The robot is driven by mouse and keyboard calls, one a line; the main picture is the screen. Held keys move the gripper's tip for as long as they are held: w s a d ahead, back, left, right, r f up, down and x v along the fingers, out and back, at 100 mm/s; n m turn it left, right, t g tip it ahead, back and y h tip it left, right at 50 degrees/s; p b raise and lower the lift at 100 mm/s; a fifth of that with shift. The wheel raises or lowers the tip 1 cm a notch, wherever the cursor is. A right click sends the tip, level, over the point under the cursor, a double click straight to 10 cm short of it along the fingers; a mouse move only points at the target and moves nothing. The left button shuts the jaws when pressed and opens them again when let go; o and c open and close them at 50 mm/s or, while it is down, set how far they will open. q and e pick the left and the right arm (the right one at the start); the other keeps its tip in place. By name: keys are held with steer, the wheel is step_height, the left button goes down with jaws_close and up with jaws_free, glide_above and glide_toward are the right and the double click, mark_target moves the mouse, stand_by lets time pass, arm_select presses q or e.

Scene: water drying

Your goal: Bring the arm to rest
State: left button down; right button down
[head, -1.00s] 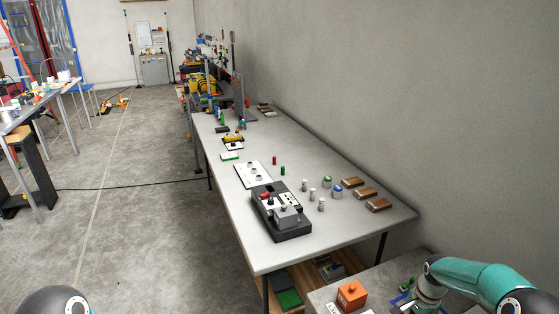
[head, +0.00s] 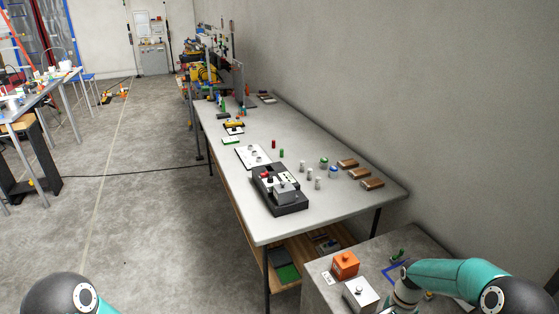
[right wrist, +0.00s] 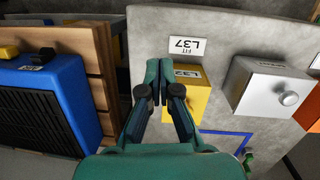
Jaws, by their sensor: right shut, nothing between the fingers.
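My right arm (head: 450,275), teal with dark joints, is bent over the near side table at the lower right of the head view; its gripper does not show there. In the right wrist view my right gripper (right wrist: 159,68) is shut with nothing between its fingers.
The side table (head: 318,290) holds an orange box (head: 345,264), a silver box (head: 360,295) and a blue outline (head: 390,274). Beyond stands the long workbench (head: 262,228). A blue unit (right wrist: 45,100) and a wooden crate (right wrist: 92,40) lie left in the wrist view.

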steer(key=s+a+f+n+t+y, duration=0.1)
steer(key=s+a+f+n, duration=0.2)
steer(key=s+a+n, duration=0.2)
steer(key=s+a+f+n+t+y, duration=0.1)
steer(key=s+a+f+n, duration=0.2)
steer(key=s+a, duration=0.9)
steer(key=s+n, duration=0.2)
steer(key=s, duration=0.2)
steer(key=shift+s+a+y, duration=0.25)
steer(key=shift+s+y, duration=0.15)
